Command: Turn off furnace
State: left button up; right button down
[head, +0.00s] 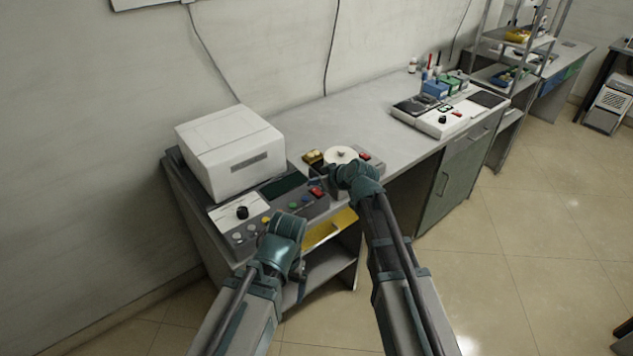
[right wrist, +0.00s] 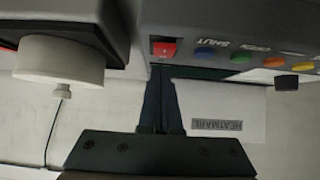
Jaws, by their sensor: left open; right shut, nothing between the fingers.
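The furnace (head: 228,142) is a white box on a dark base, with a front panel of knobs and coloured buttons. A red switch (right wrist: 164,49) sits at the panel's end beside a blue button in the right wrist view, which shows the panel upside down. My right gripper (right wrist: 160,78) is shut and empty, its fingertips just short of the red switch; I cannot tell whether they touch. In the head view its wrist is at the panel's right end. My left gripper (head: 298,268) is open and empty in front of the bench, below the panel; its fingers are mostly hidden.
A device with a round white top (head: 341,154) stands close right of the furnace, also in the right wrist view (right wrist: 58,62). A white instrument (head: 437,121) is farther right on the bench. A yellow drawer front (head: 328,231) lies below the panel. The bench middle is clear.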

aim_at(315, 189)
jog(key=shift+a+r+p, duration=0.1)
jog(key=shift+r+p, duration=0.25)
jog(key=shift+r, duration=0.25)
notch_tip(315, 189, up, 3)
jog(key=p, duration=0.3)
jog(key=shift+w+r, duration=0.1)
jog(key=shift+r, duration=0.1)
jog(key=r+p+v, duration=0.1)
jog(key=p+v, duration=0.6)
jog(key=v, duration=0.2)
jog(key=shift+w+a, duration=0.25)
jog(key=shift+w, duration=0.15)
jog(key=s+a+f+g+h, duration=0.1)
jog(key=s+a+f+g, duration=0.15)
jog(key=s, duration=0.35)
jog(key=s+a+f+g+h, duration=0.1)
jog(key=s+f+g, duration=0.15)
jog(key=s, duration=0.35)
jog(key=s+d+f+m+g+h, duration=0.1)
jog(key=s+d+h, duration=0.1)
jog(key=s, duration=0.4)
jog(key=s+d+f+m+g+h, duration=0.1)
jog(key=s+f+m+g+h, duration=0.1)
jog(key=s, duration=0.5)
jog(key=shift+s+d+g+h, duration=0.3)
jog(key=shift+d+h, duration=0.1)
jog(key=shift+h, duration=0.3)
